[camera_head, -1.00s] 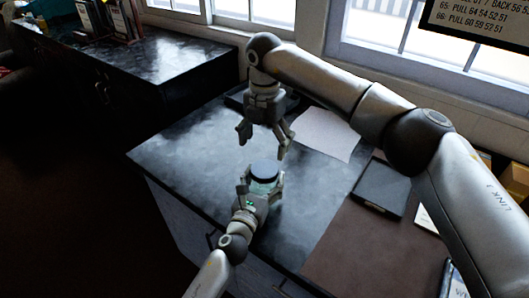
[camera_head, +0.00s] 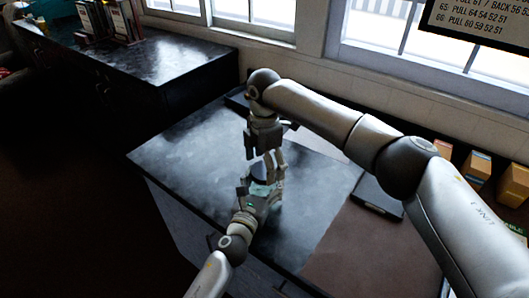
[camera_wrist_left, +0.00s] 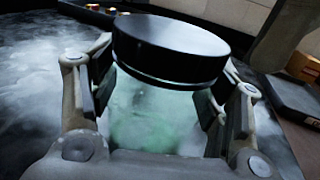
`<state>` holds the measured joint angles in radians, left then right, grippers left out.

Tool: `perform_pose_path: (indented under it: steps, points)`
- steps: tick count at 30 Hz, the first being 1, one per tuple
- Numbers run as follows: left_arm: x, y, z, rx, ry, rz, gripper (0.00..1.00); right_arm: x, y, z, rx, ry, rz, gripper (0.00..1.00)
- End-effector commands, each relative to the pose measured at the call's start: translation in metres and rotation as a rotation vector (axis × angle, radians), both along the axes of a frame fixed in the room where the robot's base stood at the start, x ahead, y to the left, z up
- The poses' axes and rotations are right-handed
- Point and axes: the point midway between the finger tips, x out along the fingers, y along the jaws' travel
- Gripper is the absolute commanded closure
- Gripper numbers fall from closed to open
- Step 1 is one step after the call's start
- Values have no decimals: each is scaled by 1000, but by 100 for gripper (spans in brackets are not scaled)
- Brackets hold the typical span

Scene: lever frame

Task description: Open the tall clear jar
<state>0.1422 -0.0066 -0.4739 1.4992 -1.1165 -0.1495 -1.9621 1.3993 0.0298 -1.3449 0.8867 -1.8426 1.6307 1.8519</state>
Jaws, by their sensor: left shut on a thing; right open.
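The clear jar (camera_wrist_left: 155,115) has a pale green tint and a wide black lid (camera_wrist_left: 170,45), which sits on top in the left wrist view. My left gripper (camera_head: 260,189) is shut around the jar's body, with a finger on each side below the lid. My right gripper (camera_head: 265,160) points down just above the jar in the head view. It is open, with its fingers apart near the lid's sides. Its fingers partly hide the lid, and I cannot tell whether they touch it.
The dark marbled worktop (camera_head: 190,150) is clear to the left of the jar. A black flat tray (camera_head: 378,197) lies at the right beside a brown mat (camera_head: 360,250). Orange boxes (camera_head: 478,163) stand along the window wall.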

Motion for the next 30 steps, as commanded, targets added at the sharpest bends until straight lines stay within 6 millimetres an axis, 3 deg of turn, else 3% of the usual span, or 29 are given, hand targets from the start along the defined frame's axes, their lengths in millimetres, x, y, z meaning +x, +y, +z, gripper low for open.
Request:
perform_pose_path:
  steps: [12,23,30]
  points:
    - [0,0,0,-1,0,0,97,0,0,-11,0,-1,1,16]
    - [0,0,0,-1,0,0,97,0,0,-10,0,-1,1,61]
    - [0,0,0,-1,0,0,97,0,0,-10,0,-1,123,63]
